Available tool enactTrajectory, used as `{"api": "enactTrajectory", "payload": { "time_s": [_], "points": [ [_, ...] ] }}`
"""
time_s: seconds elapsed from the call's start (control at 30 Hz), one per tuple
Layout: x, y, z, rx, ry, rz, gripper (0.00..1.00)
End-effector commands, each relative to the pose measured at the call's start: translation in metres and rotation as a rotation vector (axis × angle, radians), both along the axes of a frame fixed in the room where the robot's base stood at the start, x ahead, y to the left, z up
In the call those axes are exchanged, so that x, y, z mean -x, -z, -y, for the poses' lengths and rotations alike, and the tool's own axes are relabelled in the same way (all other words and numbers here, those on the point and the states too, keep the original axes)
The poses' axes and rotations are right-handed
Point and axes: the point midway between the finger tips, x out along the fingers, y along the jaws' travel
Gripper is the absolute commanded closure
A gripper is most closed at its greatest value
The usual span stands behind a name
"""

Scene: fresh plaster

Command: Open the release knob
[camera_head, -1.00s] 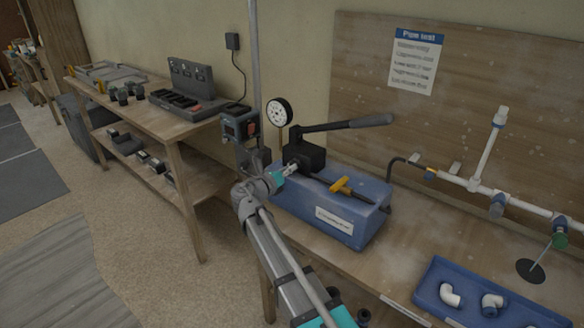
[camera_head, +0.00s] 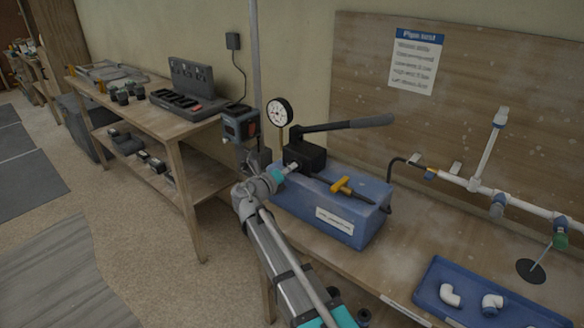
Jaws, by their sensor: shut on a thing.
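The blue test pump (camera_head: 347,207) stands on the bench with a black pump block (camera_head: 304,156), a long dark lever and a round white gauge (camera_head: 279,112). My gripper (camera_head: 290,168) is at the near left side of the black block, coming in from below left. Its fingers are small in view and look closed on the release knob at the block. The knob itself is mostly hidden by the fingers, so its turn cannot be read. The gauge needle is too small to read surely.
A yellow T-handle (camera_head: 342,186) with a dark shaft lies on top of the blue pump. A blue tray (camera_head: 437,318) with white fittings is at the front right. White pipework (camera_head: 529,207) runs along the right. A grey-blue box (camera_head: 240,125) hangs near the post.

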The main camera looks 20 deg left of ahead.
Motion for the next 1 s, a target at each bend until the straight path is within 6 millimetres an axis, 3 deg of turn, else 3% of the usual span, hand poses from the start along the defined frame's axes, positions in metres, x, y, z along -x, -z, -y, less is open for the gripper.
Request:
{"api": "enactTrajectory", "payload": {
  "time_s": [0.6,0.97,1.0],
  "points": [
    [-0.0009,-0.0006,-0.0002,0.446,-0.001,-0.183,1.0],
    [-0.0011,-0.0007,-0.0001,0.501,-0.001,-0.205,1.0],
    [-0.0011,-0.0007,-0.0001,0.501,-0.001,-0.205,0.8]
  ]
}}
